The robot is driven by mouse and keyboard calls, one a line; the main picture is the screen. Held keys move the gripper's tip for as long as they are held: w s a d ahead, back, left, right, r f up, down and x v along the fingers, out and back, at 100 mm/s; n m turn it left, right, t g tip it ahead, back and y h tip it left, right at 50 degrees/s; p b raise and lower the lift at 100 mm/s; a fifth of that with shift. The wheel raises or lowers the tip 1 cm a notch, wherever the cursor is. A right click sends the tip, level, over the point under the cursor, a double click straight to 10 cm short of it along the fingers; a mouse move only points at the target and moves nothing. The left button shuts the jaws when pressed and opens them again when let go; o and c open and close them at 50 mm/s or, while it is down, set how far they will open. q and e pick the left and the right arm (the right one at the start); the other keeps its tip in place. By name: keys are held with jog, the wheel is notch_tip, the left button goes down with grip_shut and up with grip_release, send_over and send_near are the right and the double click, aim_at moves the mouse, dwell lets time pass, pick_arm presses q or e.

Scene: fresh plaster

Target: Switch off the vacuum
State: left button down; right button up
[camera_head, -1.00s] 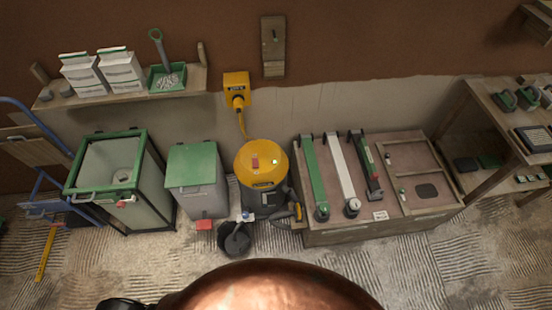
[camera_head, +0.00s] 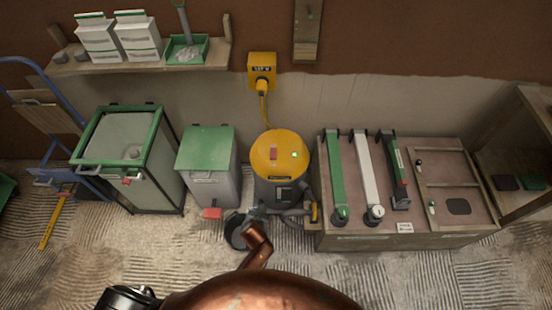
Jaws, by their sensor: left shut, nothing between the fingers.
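The vacuum (camera_head: 268,172) stands on the floor against the wall, with a yellow domed top and a dark body. A red switch (camera_head: 273,153) sits on its top, left of a lit green lamp (camera_head: 294,155). A yellow cord runs up to a yellow wall box (camera_head: 262,68). My left gripper (camera_head: 259,210), at the end of a copper link, is shut and empty. It shows in front of the vacuum's lower body, below the switch in the picture; whether it touches anything is unclear. My right gripper is out of view.
A green-lidded bin (camera_head: 208,150) stands close left of the vacuum, and a low wooden bench (camera_head: 350,240) with tools close right. A shelf (camera_head: 140,65) hangs upper left. The ridged floor in front is mostly clear.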

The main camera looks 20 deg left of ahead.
pick_arm(q)
jog(key=w+d+r+n+t+y+b, duration=0.1)
jog(key=w+r+t, duration=0.1)
jog(key=w+r, duration=0.4)
jog(key=w+d+r+n+t+y+b, duration=0.1)
jog(key=w+r, duration=0.5)
jog(key=r, duration=0.9)
jog(key=shift+n+t+b, duration=0.6)
jog(key=shift+n+b, duration=0.1)
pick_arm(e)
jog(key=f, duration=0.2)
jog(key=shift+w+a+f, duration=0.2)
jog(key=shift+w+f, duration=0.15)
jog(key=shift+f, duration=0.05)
pick_arm(q)
jog(key=shift+w+f, duration=0.1)
jog(key=b, duration=0.4)
send_over(274, 162)
jog(key=f, duration=0.4)
jog(key=shift+w, duration=0.25)
notch_tip(274, 162, down, 3)
jog(key=shift+s+f+b, duration=0.1)
jog(key=shift+f+b, duration=0.05)
jog(key=shift+b, duration=0.4)
jog(key=shift+f, duration=0.25)
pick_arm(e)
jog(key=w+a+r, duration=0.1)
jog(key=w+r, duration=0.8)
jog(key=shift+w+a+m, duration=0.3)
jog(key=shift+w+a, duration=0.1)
